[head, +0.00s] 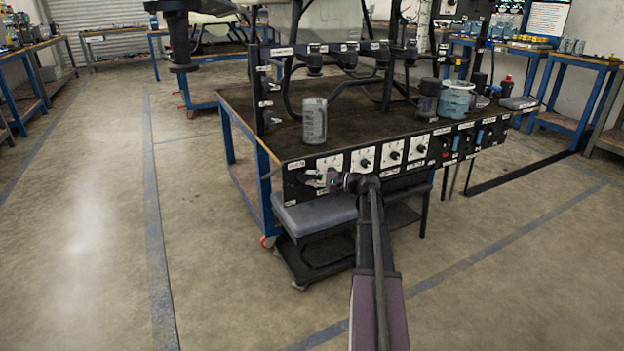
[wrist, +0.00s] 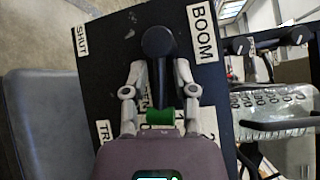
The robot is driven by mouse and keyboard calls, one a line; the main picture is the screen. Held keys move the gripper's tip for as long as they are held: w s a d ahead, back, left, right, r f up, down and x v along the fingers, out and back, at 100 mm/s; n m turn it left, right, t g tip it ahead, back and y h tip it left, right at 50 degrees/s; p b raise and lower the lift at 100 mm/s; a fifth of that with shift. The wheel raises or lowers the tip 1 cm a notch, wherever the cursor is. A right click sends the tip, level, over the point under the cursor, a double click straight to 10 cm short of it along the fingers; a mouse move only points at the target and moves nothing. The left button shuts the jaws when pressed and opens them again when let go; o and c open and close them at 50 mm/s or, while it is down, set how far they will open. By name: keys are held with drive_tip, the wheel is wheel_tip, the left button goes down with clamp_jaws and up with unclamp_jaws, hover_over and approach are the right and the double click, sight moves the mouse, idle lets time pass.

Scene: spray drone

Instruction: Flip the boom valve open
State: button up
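The boom valve shows in the wrist view as a black rounded hub with a dark lever (wrist: 157,45) on a black panel, beside a white BOOM label (wrist: 202,32). A SHUT label (wrist: 82,40) is at the upper left; another label under my gripper is partly hidden. My gripper (wrist: 160,68) has one finger on each side of the lever, with narrow gaps visible. A green piece (wrist: 160,117) lies between the finger bases; I cannot tell if it belongs to the lever. In the head view my gripper (head: 326,181) is at the left end of the bench's front panel and hides the valve.
Several white dial plates (head: 364,160) run along the panel to the right. A clear jug (head: 314,121) and a bluish container (head: 457,99) stand on the bench top (head: 262,108). A grey padded stool (head: 316,214) is below. The floor at left is clear.

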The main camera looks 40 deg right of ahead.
clamp_jaws()
drive_tip(key=shift+r, duration=0.1)
drive_tip(key=shift+r+n+p, duration=0.2)
drive_tip(key=shift+n+p, duration=0.1)
drive_tip(key=shift+p, duration=0.55)
drive_tip(key=shift+g+h+p, duration=0.3)
drive_tip(key=shift+g+p, duration=0.05)
drive_tip(key=shift+g, duration=0.05)
drive_tip(key=shift+f, duration=0.1)
drive_tip(key=shift+o, duration=2.3)
unclamp_jaws()
